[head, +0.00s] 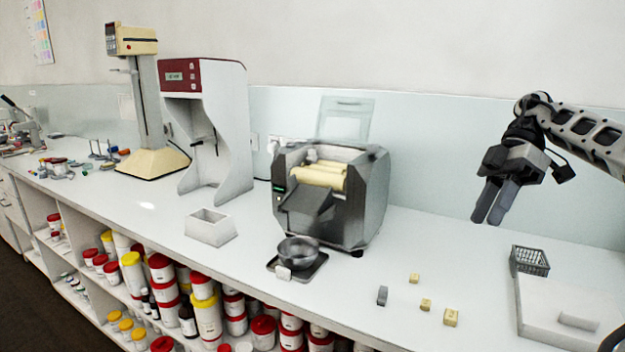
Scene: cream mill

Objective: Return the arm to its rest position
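My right arm comes in from the right edge, and my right gripper (489,214) hangs above the right part of the bench, well clear of the surface. Its two dark fingers point down and sit close side by side. I see nothing held between them, but the angle does not show whether they touch. My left gripper is not in view.
A three-roll mill (364,196) stands on the white bench (410,244), with a metal bowl (298,250) in front. Small blocks (450,317), a dark basket (529,261) and a white tray (545,325) lie right. A mixer (150,120) and red-topped machine (228,120) stand left.

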